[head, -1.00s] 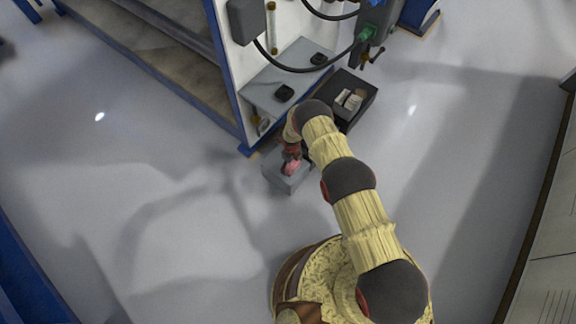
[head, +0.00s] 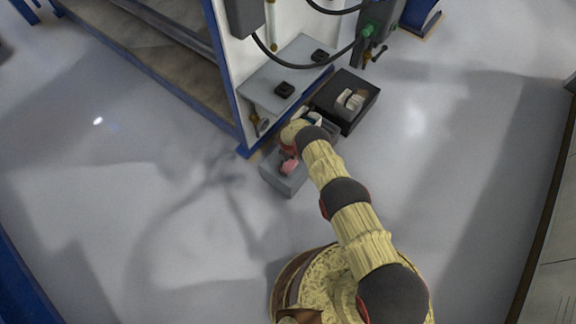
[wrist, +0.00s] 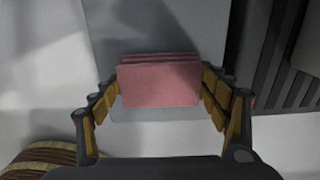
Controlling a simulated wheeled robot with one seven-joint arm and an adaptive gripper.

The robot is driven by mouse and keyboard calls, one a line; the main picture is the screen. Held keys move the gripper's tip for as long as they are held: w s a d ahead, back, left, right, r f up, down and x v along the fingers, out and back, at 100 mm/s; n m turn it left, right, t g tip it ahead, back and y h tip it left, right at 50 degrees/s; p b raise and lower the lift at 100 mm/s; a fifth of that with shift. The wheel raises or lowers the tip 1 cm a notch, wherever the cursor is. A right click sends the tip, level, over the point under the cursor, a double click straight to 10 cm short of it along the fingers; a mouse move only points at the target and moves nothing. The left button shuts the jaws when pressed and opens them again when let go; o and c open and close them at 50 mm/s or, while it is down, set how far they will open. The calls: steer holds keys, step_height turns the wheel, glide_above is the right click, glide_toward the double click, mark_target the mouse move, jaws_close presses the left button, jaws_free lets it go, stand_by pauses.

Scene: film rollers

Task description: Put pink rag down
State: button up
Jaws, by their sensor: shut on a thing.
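The pink rag (wrist: 158,84) is a folded, layered block in the wrist view. My gripper (wrist: 160,95) is shut on it, with a yellow-padded finger at each of its left and right sides. In the head view the rag (head: 289,167) shows as a small pink patch over the grey box (head: 285,184) on the floor. My gripper (head: 288,158) is at the end of my bent arm there, partly hidden by my wrist. I cannot tell whether the rag touches the box top.
A black box (head: 336,120) with light items on it stands behind and right of the grey box. The blue-edged machine frame (head: 243,140) with a grey shelf (head: 262,92) is close by on the left. Open floor (head: 150,220) lies to the left.

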mark_target(288, 164)
steer(key=shift+f, duration=0.15)
steer(key=o, duration=1)
step_height(288, 164, up, 8)
steer(key=p, duration=0.3)
steer(key=shift+s+f, duration=0.1)
stand_by(0.3)
